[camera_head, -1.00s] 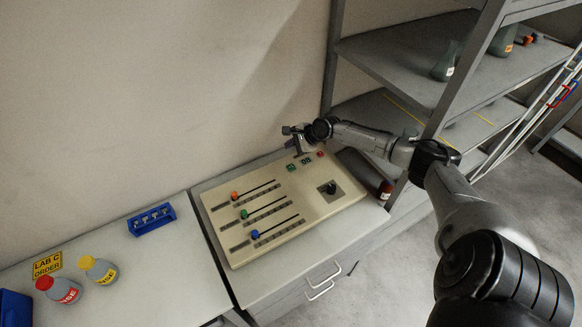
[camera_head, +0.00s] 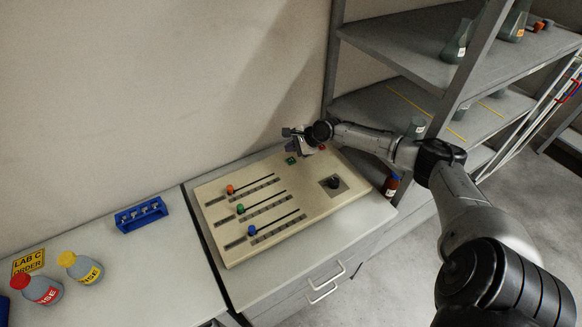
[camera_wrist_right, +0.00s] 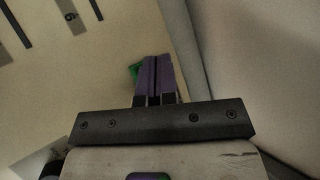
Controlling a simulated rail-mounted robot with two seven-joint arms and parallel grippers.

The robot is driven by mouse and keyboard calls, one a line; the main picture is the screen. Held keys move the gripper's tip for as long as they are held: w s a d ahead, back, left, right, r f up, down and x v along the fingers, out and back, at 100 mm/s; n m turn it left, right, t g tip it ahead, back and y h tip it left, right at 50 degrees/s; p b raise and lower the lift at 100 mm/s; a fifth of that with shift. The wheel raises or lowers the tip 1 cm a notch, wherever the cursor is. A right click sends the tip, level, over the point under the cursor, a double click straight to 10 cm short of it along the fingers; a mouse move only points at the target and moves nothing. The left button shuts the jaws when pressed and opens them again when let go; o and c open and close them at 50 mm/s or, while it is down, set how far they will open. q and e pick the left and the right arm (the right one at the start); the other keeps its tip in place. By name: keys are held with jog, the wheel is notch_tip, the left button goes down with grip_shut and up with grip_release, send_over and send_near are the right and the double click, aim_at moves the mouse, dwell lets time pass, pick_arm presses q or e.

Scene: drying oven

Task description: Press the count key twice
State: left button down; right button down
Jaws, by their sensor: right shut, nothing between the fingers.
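The cream control panel (camera_head: 300,205) lies on the bench, with a green key (camera_head: 291,160) and a red key (camera_head: 322,147) along its far right edge. No readable label shows which one is the count key. My right gripper (camera_head: 306,150) is shut and empty, at the panel's far edge between these two keys, and it hides the spot there. In the right wrist view the closed purple fingers (camera_wrist_right: 157,62) point at the panel, with a bit of green key (camera_wrist_right: 134,70) showing beside their tips. I cannot tell whether they touch the panel. My left gripper is out of view.
The panel also carries three sliders with orange, green and blue (camera_head: 252,230) knobs and a black dial (camera_head: 334,182). A brown bottle (camera_head: 391,185) stands right of the panel, by the shelf rack (camera_head: 410,55). A blue rack (camera_head: 141,215) and two bottles stand left.

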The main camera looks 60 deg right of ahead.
aim_at(291, 161)
jog(key=shift+f, duration=1.5)
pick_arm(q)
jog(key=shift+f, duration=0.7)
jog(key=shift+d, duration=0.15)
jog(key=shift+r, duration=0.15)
pick_arm(e)
jog(key=shift+f, duration=0.15)
jog(key=shift+f, duration=0.25)
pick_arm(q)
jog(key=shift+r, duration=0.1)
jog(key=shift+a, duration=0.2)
pick_arm(e)
jog(key=shift+f, duration=0.1)
